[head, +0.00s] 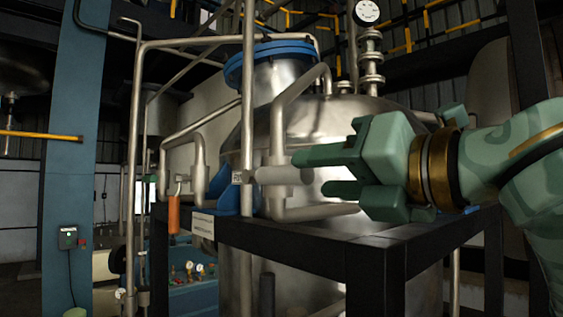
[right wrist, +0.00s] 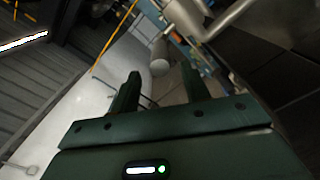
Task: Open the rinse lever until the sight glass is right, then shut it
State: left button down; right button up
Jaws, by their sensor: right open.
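My right gripper (head: 311,173) is open and points left in the head view. Its fingers lie near the free end of a plain grey cylinder (head: 279,175) that sticks out from a pipe. In the right wrist view the cylinder's round end (right wrist: 160,67) shows beyond and between the open fingertips (right wrist: 158,84), and nothing is gripped. I cannot tell whether this cylinder is the lever's handle. An orange handle (head: 173,214) hangs straight down below a pipe fitting farther left. I cannot make out the sight glass or its level. My left gripper is not in view.
A large steel vessel (head: 325,125) with a blue flange (head: 270,60) stands behind the gripper. A dark frame beam (head: 290,243) runs below it. Bent pipes (head: 133,150) stand left of the vessel. A round gauge (head: 366,12) is above; small gauges (head: 195,268) sit low.

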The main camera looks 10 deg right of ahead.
aim_at(281, 177)
jog(key=p+x, duration=0.1)
jog(key=x, duration=0.5)
jog(key=shift+w+a+p, duration=0.2)
jog(key=shift+p, duration=0.15)
jog(key=shift+w+a+p, duration=0.3)
jog(key=shift+w+a, duration=0.1)
jog(key=shift+w, duration=0.1)
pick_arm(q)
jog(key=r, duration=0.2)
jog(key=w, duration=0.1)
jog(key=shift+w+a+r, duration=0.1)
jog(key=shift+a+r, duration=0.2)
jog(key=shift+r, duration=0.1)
pick_arm(e)
jog(key=shift+w, duration=0.1)
jog(key=shift+w, duration=0.1)
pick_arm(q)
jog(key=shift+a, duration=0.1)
pick_arm(e)
grip_shut()
